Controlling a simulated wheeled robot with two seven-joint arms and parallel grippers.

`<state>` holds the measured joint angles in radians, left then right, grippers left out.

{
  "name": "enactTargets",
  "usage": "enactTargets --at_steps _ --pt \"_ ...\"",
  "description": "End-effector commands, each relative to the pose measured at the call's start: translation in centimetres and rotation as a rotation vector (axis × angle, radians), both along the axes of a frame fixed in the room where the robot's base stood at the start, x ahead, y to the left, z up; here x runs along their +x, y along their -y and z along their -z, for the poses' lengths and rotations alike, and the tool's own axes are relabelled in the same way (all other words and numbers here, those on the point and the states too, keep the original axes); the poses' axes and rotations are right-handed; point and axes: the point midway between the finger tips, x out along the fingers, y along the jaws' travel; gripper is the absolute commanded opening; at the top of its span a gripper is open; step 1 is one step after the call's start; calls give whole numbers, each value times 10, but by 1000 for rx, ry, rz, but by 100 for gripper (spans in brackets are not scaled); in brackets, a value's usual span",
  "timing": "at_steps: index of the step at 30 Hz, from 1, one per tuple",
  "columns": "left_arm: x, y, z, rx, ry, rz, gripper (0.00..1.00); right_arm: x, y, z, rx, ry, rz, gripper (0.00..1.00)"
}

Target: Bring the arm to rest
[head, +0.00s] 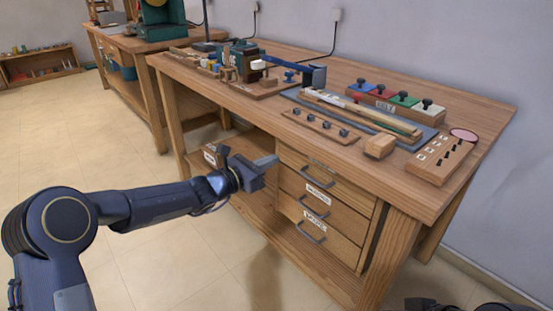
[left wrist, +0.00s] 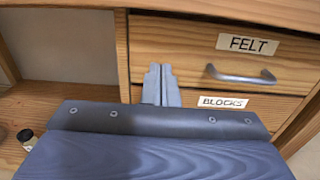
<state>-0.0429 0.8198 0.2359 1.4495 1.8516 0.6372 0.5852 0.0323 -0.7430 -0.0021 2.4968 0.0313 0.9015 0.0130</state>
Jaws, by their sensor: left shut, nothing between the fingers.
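My left arm comes in from the left in the head view and reaches to the front of the wooden workbench (head: 455,195). My left gripper (head: 268,160) is shut and empty, in front of the drawers and below the bench top. In the left wrist view my left gripper (left wrist: 160,84) shows its two fingers pressed together, pointing at the left edge of the drawer unit. The drawer labelled FELT (left wrist: 190,56) is to the right of the fingertips, with the BLOCKS drawer (left wrist: 200,100) below it. My right gripper is not visible.
On the bench lie a blue mat with long wooden strips (head: 360,110), a rail with dark knobs (head: 320,125), colored blocks with black knobs (head: 395,98) and a slotted wooden block (head: 440,158). An open shelf is left of the drawers. The floor (head: 180,262) in front is clear.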

Motion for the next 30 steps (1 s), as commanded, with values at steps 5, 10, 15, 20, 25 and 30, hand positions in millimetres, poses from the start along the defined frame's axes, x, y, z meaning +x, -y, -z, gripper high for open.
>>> enactTargets --at_steps 5,10,15,20,25,30 --pt "-27 -39 -3 0 -3 -3 0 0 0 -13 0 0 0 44" --pt "-45 -64 -2 0 -3 -3 0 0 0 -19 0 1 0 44" --pt "-55 -76 -1 4 1 0 0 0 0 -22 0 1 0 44" --pt "-82 -81 -19 108 104 56 0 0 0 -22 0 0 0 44" --pt "-163 -94 -48 450 401 225 0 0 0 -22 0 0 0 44" --pt "-257 -126 -45 864 708 425 0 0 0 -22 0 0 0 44"
